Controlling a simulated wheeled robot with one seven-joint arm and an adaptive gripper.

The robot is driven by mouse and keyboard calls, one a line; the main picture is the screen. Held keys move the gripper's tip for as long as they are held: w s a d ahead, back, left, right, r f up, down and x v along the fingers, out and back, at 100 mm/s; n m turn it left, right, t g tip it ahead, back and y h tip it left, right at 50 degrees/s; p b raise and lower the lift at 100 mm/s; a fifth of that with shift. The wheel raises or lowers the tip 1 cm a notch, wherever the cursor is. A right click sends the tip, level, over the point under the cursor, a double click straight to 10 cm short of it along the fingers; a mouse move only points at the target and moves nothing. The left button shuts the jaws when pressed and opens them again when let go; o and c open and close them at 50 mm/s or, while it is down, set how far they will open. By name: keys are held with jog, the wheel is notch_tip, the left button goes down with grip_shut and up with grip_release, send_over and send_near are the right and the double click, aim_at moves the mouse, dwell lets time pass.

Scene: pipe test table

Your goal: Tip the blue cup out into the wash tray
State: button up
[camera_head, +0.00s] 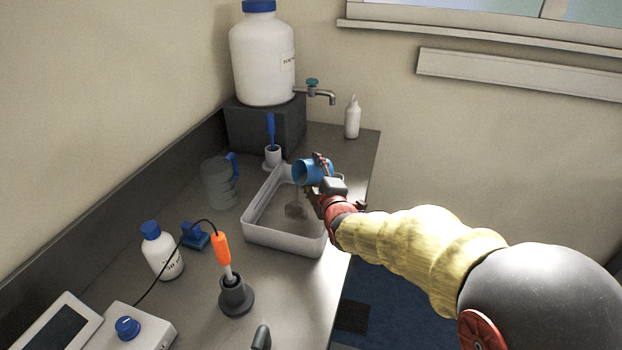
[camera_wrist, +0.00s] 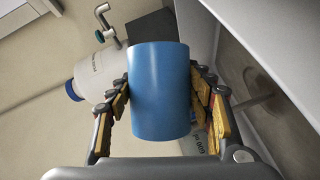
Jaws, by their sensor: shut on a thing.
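The blue cup (camera_head: 307,172) is held over the far right part of the wash tray, tipped onto its side with its mouth toward the left. My gripper (camera_head: 321,177) is shut on it. In the wrist view the cup (camera_wrist: 160,90) sits between the two fingers of my gripper (camera_wrist: 160,98), one on each side. The wash tray (camera_head: 285,241) is a pale rectangular tub on the bench, with a greyish patch visible inside below the cup. I cannot tell whether that patch is falling liquid or a shadow. The inside of the cup is mostly hidden.
A large white carboy (camera_head: 262,60) with a tap (camera_head: 318,94) stands on a dark block behind the tray. A clear jug (camera_head: 219,182), a white bottle (camera_head: 161,252) and an orange-handled probe (camera_head: 222,248) stand left. A small white bottle (camera_head: 352,118) stands back right.

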jog(key=shift+r, duration=0.1)
dwell(0.3)
jog(key=shift+s+a+r+n+t, duration=0.1)
jog(key=shift+r+n+t, duration=0.25)
jog(key=shift+n, duration=0.35)
jog(key=shift+r, duration=0.1)
jog(key=shift+s+a+r+n+t, duration=0.1)
jog(key=shift+a+r+n+t, duration=0.25)
jog(key=shift+n, duration=0.35)
jog(key=shift+d, duration=0.15)
jog(key=shift+s+a+r+n, duration=0.2)
jog(key=shift+r+n, duration=0.15)
jog(key=shift+n, duration=0.35)
